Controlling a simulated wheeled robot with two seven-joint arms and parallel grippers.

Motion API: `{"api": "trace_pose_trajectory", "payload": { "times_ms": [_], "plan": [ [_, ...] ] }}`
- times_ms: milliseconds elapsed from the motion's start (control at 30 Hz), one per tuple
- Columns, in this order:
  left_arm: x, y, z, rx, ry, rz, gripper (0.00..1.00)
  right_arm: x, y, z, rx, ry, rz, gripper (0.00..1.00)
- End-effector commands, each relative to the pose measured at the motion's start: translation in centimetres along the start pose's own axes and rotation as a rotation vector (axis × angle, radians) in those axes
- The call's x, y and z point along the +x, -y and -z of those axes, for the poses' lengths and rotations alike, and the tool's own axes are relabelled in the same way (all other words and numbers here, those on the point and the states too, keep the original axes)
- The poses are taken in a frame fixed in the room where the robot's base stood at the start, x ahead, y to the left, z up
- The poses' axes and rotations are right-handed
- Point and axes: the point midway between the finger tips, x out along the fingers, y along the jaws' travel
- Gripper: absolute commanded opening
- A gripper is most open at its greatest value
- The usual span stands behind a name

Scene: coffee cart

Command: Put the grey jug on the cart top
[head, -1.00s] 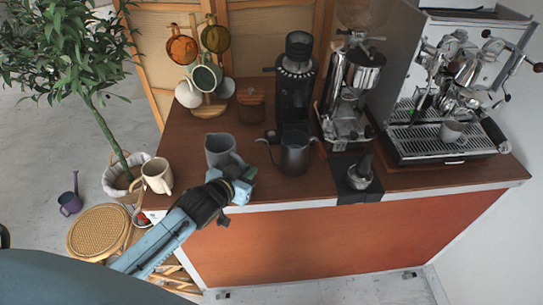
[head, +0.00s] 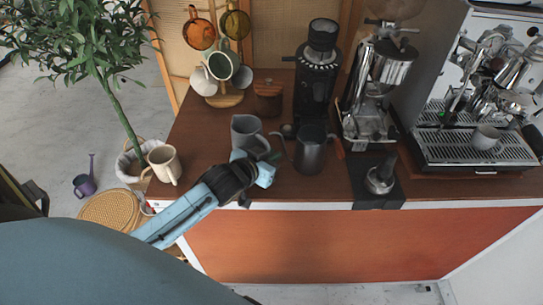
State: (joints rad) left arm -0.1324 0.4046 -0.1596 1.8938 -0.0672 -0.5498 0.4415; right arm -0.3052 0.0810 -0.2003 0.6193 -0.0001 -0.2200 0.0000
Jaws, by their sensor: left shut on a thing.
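The grey jug (head: 246,133) is at the cart top (head: 206,150), left of the dark kettle. It looks upright, with its open rim up. My left gripper (head: 262,160) is at the jug's near lower side and is shut on it; the fingers and the jug's lower part partly hide each other. I cannot tell whether the jug's base touches the wood. My right gripper is not in view.
A dark kettle (head: 310,150) stands close on the right. A cream mug (head: 164,164) stands at the left front corner. A wooden-lidded jar (head: 268,97), a mug tree (head: 225,98) and a grinder (head: 315,75) stand behind. Bare wood lies left of the jug.

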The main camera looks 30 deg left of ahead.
Motion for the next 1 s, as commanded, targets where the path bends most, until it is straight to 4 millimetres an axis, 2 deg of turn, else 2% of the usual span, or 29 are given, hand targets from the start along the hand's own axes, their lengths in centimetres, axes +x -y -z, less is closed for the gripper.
{"api": "trace_pose_trajectory", "payload": {
  "times_ms": [33,67,133,433,533,667,1000],
  "plan": [
    [0.1,0.0,-0.1,0.001,-0.002,0.0,0.0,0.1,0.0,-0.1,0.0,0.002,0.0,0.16],
    [0.1,0.0,-0.2,0.0,0.001,0.0,0.13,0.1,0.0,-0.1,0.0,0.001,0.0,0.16],
    [0.1,0.0,-0.2,0.0,0.001,0.0,0.2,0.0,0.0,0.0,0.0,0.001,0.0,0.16],
    [0.0,0.0,0.0,0.0,0.0,0.0,0.2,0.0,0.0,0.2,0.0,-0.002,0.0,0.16],
    [-0.7,0.0,0.0,0.0,0.001,-0.001,0.2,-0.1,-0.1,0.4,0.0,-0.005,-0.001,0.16],
    [-2.8,-0.1,-0.1,0.0,0.003,-0.001,0.2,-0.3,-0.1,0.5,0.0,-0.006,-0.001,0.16],
    [-9.4,-0.1,0.0,0.0,0.003,-0.001,0.2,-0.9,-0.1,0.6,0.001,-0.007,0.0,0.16]
  ]
}}
